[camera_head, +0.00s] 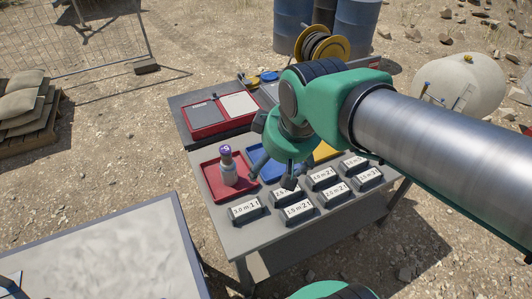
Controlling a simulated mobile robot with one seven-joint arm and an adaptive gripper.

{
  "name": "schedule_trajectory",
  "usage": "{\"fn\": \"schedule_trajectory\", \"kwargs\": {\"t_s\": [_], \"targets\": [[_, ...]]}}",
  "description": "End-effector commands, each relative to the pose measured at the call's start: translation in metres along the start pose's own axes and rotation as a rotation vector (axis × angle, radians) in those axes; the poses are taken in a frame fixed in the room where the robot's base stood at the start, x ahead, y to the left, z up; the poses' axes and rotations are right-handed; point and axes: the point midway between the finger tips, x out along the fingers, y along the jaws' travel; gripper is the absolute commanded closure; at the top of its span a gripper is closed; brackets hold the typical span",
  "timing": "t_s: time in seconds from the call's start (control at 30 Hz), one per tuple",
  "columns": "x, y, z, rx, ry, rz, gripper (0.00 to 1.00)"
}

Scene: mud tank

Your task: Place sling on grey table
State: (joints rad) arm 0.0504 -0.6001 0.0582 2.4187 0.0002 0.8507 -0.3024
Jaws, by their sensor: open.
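The grey table (215,213) stands in the middle of the view. Several dark blocks with white length-and-load labels lie in two rows on it; they may be the slings, but I cannot tell for sure. One near-left block (244,209) seems to read 3.0 m. Another block (322,179) seems to read 4.0 m. A block (284,194) beside my gripper is partly hidden by a finger. My gripper (271,180) points down over the table, fingers apart, with nothing visible between them. Whether its fingertips touch anything is unclear.
A red tray (211,185) holds a purple-capped bottle (227,165). A blue tray (270,172) and a yellow one (325,151) are partly behind my gripper. A second table behind carries a red case (205,130). A mud tank (110,250) stands front left.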

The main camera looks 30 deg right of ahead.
Motion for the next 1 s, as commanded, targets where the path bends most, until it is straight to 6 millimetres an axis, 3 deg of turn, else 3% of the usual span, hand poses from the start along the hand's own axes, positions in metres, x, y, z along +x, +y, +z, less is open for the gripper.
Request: {"fn": "schedule_trajectory", "kwargs": {"t_s": [0.1, 0.3, 1.0], "targets": [[-0.020, -0.012, 0.014, 0.103, 0.039, 0.000, 0.16], [-0.037, -0.024, 0.031, 0.223, 0.073, -0.007, 0.16], [-0.041, -0.027, 0.035, 0.257, 0.080, -0.010, 0.16]]}}
